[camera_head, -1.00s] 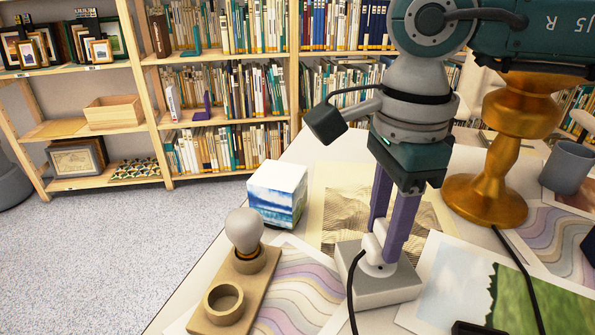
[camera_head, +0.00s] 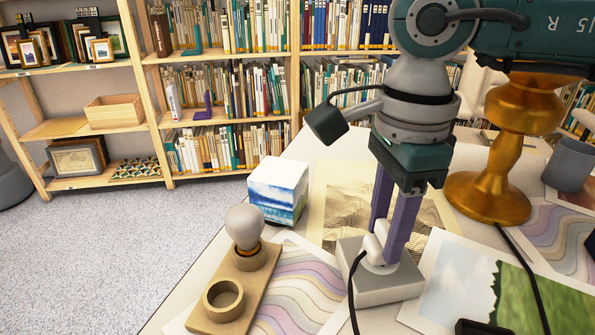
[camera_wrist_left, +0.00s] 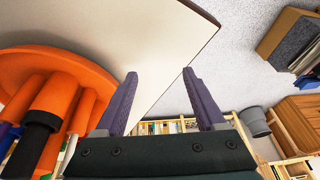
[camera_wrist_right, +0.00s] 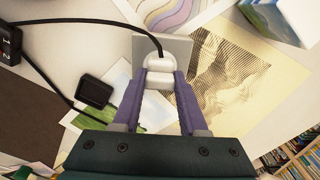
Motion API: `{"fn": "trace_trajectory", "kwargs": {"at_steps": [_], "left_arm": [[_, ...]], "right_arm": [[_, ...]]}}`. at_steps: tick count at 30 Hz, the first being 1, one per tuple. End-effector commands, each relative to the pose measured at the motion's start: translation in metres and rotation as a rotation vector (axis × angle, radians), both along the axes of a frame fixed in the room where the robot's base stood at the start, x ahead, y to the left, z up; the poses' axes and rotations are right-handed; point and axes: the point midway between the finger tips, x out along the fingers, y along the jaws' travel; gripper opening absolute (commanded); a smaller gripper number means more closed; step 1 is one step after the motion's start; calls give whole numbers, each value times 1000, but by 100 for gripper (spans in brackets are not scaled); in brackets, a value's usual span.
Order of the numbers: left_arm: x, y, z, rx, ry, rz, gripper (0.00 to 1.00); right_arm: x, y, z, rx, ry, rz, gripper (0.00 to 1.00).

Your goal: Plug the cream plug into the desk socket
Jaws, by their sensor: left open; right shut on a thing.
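The cream plug (camera_head: 373,248) stands on the top face of the grey-white desk socket (camera_head: 376,289). My right gripper (camera_head: 384,252) points down and is shut on the plug, one purple finger on each side. In the right wrist view, the plug (camera_wrist_right: 159,70) sits between the fingertips, over the socket block (camera_wrist_right: 181,48), with its black cord running off to the left. The prongs and the socket holes are hidden, so how deep the plug sits cannot be told. My left gripper (camera_wrist_left: 160,85) is open and empty, seen only in the left wrist view.
A wooden holder with a grey bulb (camera_head: 244,228) and a painted cube (camera_head: 278,192) stand left of the socket. A golden pedestal (camera_head: 498,160) and grey mug (camera_head: 569,165) stand right. Flat prints cover the desk. An orange round object (camera_wrist_left: 60,75) is near my left gripper.

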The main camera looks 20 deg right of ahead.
Motion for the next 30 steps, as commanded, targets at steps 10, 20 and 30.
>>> {"fn": "trace_trajectory", "kwargs": {"at_steps": [10, 20, 30], "left_arm": [[0, 1, -4, 4, 0, -3, 72], [0, 3, -4, 11, 0, -7, 72], [0, 3, 2, 10, 1, -7, 72]], "right_arm": [[0, 0, -5, 0, 0, 0, 54], [0, 0, -5, 0, 0, 0, 77], [1, 0, 22, 0, -3, 1, 77]]}}
